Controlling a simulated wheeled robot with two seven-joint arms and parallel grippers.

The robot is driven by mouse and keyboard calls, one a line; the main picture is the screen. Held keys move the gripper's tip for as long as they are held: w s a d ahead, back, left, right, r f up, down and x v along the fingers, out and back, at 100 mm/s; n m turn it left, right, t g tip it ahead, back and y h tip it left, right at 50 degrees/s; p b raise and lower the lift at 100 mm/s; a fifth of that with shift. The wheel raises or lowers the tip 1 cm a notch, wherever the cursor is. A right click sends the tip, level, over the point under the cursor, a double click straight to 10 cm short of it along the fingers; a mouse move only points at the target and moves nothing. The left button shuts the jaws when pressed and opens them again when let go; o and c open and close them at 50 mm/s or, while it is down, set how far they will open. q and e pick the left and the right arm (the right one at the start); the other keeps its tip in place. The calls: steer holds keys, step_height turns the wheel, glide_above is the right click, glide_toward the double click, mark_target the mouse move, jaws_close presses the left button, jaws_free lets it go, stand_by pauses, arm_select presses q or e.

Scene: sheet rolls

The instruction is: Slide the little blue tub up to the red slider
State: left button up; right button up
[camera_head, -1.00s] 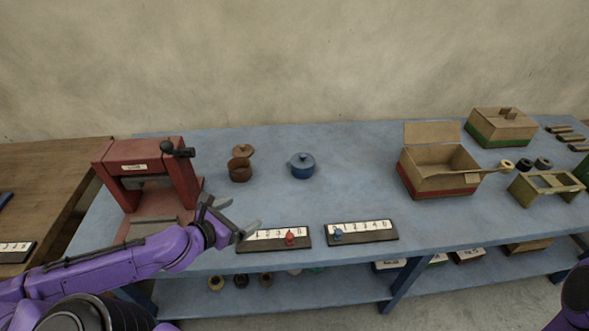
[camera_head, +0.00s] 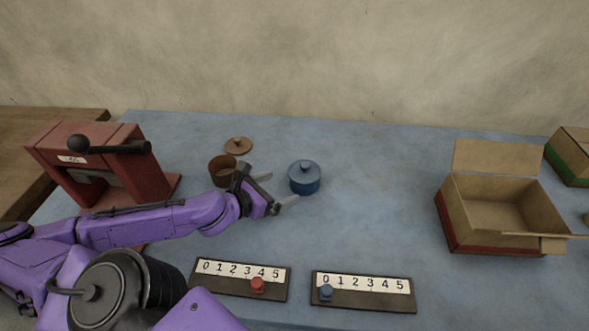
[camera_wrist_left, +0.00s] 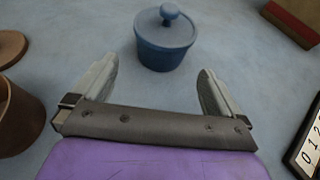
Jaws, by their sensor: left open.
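The little blue tub (camera_head: 304,179) stands upright with its knobbed lid on, on the blue table. It also shows in the left wrist view (camera_wrist_left: 165,42), ahead of the fingertips. My left gripper (camera_head: 277,189) is open and empty, its fingers pointing at the tub from the left, apart from it. In the left wrist view the gap between the fingers (camera_wrist_left: 158,78) faces the tub. The red slider (camera_head: 258,285) sits near 4 on the left number strip (camera_head: 215,281), nearer the front edge. My right gripper is not in view.
A brown open pot (camera_head: 222,168) and its loose lid (camera_head: 238,145) are behind my left gripper. A blue slider (camera_head: 326,292) sits at 0 on the right strip (camera_head: 365,303). A red press (camera_head: 150,170) stands left, an open box (camera_head: 452,225) right. The table between tub and strips is clear.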

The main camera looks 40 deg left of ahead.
mark_target(294, 185)
arm_select(q)
steer(key=w+f+b, duration=0.1)
steer(key=b, duration=0.1)
steer(key=shift+d+b, duration=0.35)
steer(key=shift+b, duration=0.05)
steer(key=b+x, duration=0.1)
steer(key=x, duration=0.5)
steer(key=shift+w, duration=0.3)
steer(key=shift+w+d, duration=0.1)
steer(key=shift+w, duration=0.5)
steer(key=shift+f, duration=0.1)
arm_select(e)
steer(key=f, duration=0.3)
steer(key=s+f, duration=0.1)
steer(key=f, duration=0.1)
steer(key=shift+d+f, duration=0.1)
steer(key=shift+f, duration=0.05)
arm_select(q)
steer(key=shift+w, duration=0.1)
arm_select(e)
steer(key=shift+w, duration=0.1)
arm_select(q)
steer(key=c, duration=0.7)
steer(key=shift+b, duration=0.3)
steer(key=shift+c, duration=0.2)
